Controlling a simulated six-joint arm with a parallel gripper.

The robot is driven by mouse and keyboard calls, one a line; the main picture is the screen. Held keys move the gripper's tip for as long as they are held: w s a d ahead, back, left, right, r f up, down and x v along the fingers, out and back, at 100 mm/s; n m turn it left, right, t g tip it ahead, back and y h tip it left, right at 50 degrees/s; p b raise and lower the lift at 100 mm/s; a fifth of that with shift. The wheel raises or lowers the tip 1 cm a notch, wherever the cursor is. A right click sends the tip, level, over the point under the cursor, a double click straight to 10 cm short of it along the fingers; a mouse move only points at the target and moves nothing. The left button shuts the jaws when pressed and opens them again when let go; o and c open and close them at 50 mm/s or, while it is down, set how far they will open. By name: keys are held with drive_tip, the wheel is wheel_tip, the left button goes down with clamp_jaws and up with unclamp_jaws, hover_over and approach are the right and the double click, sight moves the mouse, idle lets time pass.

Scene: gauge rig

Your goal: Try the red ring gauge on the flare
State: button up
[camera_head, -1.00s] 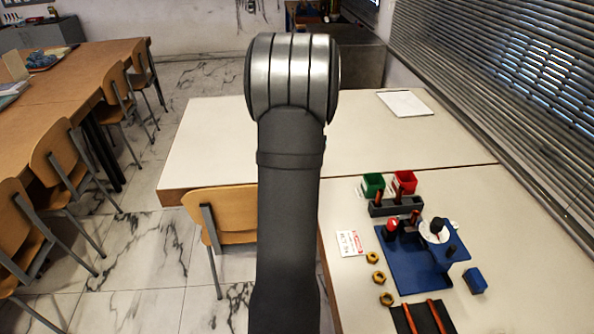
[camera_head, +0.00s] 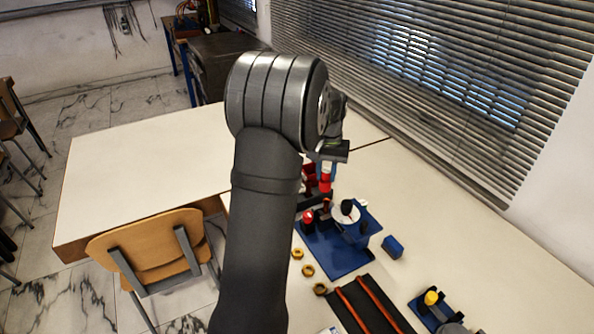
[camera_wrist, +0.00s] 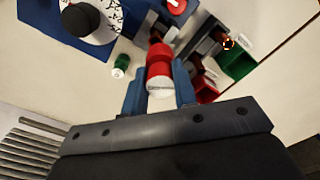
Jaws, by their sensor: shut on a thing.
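My gripper (camera_wrist: 158,90) has its blue fingers shut on a red cylindrical piece (camera_wrist: 159,64) with a pale band and a whitish end, which looks like the red ring gauge. In the head view the red piece (camera_head: 325,178) hangs below my gripper, over the rear of the bench fixtures. In the wrist view it is clear of the grey rack (camera_wrist: 203,42) beside it. I cannot tell which part is the flare; two orange-red tubes (camera_head: 376,300) lie on a dark mat. The ring's opening is not visible.
A blue plate (camera_head: 325,255) carries a white dial (camera_head: 345,214) with a black knob and a red-topped post (camera_head: 307,216). Brass nuts (camera_head: 308,271) lie left of it, a blue block (camera_head: 392,247) right. Green (camera_wrist: 240,62) and red (camera_wrist: 206,90) bins stand by the rack.

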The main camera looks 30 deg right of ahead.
sight(328, 181)
drive_tip(key=shift+s+d, duration=0.3)
drive_tip(key=shift+d, duration=0.05)
drive_tip(key=shift+a, duration=0.1)
drive_tip(key=shift+f, duration=2.15)
drive_tip(key=shift+f, duration=0.35)
